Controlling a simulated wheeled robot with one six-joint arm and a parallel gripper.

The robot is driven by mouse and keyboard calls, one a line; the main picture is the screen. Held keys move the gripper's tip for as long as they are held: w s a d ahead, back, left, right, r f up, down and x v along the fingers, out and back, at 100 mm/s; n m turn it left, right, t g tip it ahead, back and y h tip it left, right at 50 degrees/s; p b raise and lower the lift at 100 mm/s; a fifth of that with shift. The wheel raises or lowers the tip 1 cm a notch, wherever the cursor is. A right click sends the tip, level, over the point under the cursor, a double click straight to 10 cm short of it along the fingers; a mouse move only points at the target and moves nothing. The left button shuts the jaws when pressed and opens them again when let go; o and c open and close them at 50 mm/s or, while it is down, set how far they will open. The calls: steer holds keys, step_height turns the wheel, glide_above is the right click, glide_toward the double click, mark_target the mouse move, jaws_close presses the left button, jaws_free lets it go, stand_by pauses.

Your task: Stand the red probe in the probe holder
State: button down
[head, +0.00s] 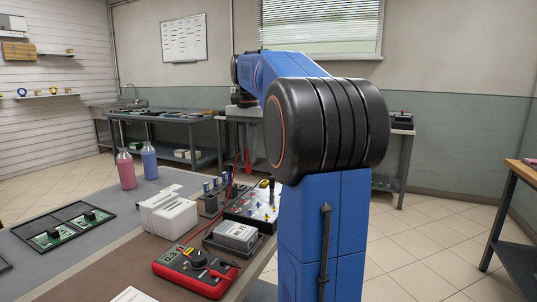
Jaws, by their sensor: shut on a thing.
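My arm reaches away over the bench, and its black wrist hangs down beyond the elbow. My gripper (247,138) is small and far off below the wrist, shut on the red probe (247,158). The probe hangs about upright above the bench items, with a red lead running down from it toward the red multimeter (194,271). I cannot pick out the probe holder for certain. A grey block with blue posts (211,203) stands below and to the left of the probe. A dark upright piece (272,184) stands to its right, partly hidden by my arm.
A white box (168,217), a grey unit in a black tray (234,238) and a panel with coloured parts (252,207) crowd the bench. Pink (126,170) and blue (149,161) bottles stand behind. Framed circuit boards (64,228) lie left. My elbow blocks the right side.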

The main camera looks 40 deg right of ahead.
steer(key=w+a+f, duration=0.4)
steer(key=w+a, duration=0.3)
steer(key=a, duration=0.3)
steer(key=shift+w+a+f, duration=0.15)
steer(key=shift+w+f, duration=0.05)
steer(key=shift+f, duration=0.05)
steer(key=shift+f, duration=0.25)
stand_by(1.2)
steer(key=shift+f, duration=1.5)
steer(key=shift+f, duration=1.25)
steer(key=c, duration=1.4)
jaws_free()
steer(key=shift+r, duration=0.15)
